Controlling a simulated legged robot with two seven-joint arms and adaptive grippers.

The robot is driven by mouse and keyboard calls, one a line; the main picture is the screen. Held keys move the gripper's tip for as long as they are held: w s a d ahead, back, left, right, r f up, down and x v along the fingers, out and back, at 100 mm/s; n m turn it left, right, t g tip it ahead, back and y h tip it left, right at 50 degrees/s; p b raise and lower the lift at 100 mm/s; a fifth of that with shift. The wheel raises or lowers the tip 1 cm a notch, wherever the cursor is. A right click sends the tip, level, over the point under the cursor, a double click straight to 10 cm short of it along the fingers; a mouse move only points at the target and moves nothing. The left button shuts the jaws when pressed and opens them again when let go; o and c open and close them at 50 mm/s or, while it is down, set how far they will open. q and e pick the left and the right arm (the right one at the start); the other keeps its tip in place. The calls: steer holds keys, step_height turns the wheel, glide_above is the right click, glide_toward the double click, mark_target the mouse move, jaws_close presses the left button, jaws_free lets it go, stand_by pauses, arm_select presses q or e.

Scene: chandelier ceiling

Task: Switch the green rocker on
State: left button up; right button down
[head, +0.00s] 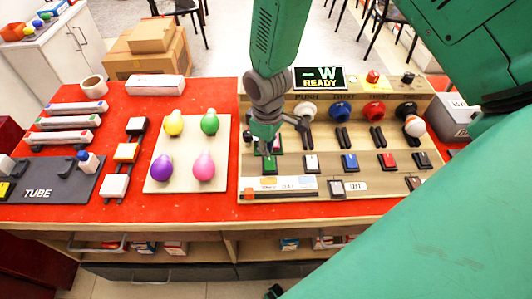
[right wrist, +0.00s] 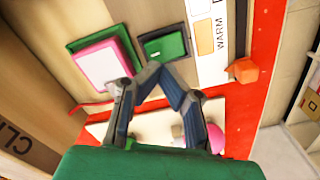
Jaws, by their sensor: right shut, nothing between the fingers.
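The green rocker (head: 269,166) sits in a dark frame at the left end of a row of rockers on the wooden panel. It also shows in the right wrist view (right wrist: 166,46), just beyond my fingertips, with its face uncovered. My right gripper (head: 264,146) comes down from above, just behind the rocker in the head view. In the right wrist view its fingers (right wrist: 152,73) meet at the tips, shut and empty, near the rocker's lower edge. I cannot tell whether they touch it.
A pink-white button on a green base (right wrist: 105,60) lies close beside the rocker. White (head: 311,163), blue (head: 349,162) and red (head: 387,161) rockers stand to the right. Colored bulbs on a board (head: 155,184) stand left. A "READY" display (head: 320,78) is at the back.

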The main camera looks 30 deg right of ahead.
mark_target(270, 164)
steer(key=shift+d+f, duration=0.35)
steer(key=shift+d, duration=0.45)
steer(key=shift+a+f+b, duration=0.15)
steer(key=shift+a+b, duration=0.15)
steer(key=shift+a, duration=0.35)
steer(key=shift+d+f, duration=0.45)
steer(key=shift+d, duration=0.05)
arm_select(q)
steer(key=shift+d+f, duration=0.3)
steer(key=shift+d, duration=0.3)
arm_select(e)
steer(key=shift+f, duration=0.1)
arm_select(q)
steer(key=shift+a+f+b, duration=0.25)
steer(key=shift+a+b, duration=0.1)
steer(key=shift+a, duration=0.05)
arm_select(e)
steer(key=shift+a+f, duration=0.2)
steer(key=shift+a, duration=0.2)
